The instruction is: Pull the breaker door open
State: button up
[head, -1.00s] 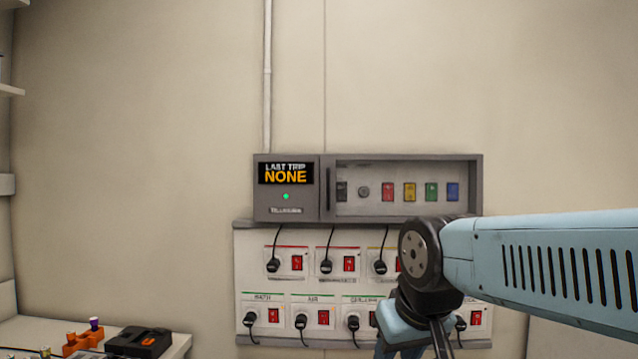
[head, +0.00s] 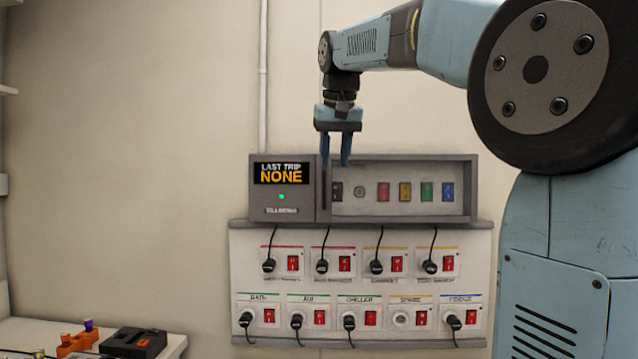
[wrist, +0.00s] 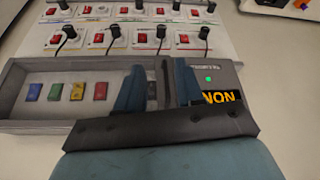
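The breaker door (head: 400,216) is a grey frame with a clear window on the wall box, and it looks closed. Its dark upright handle (head: 326,190) is at the door's left edge; in the wrist view the handle (wrist: 166,75) shows between the two fingers. My gripper (head: 335,162) points down at the top of the handle, fingers apart. In the wrist view my gripper (wrist: 158,70) is open, one finger on each side of the handle. I cannot tell whether either finger touches it. Coloured breakers (head: 405,191) show behind the window.
A display panel (head: 281,173) reading "LAST TRIP NONE" is left of the door. Below is a white socket board (head: 360,282) with red switches and black plugs with cables. A bench (head: 40,333) with small items stands at lower left.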

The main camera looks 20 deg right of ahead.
send_near(324, 176)
jog(key=shift+m, duration=0.3)
jog(key=x, duration=1.1)
jog(key=shift+f, duration=0.25)
jog(key=shift+c, duration=0.3)
grip_shut()
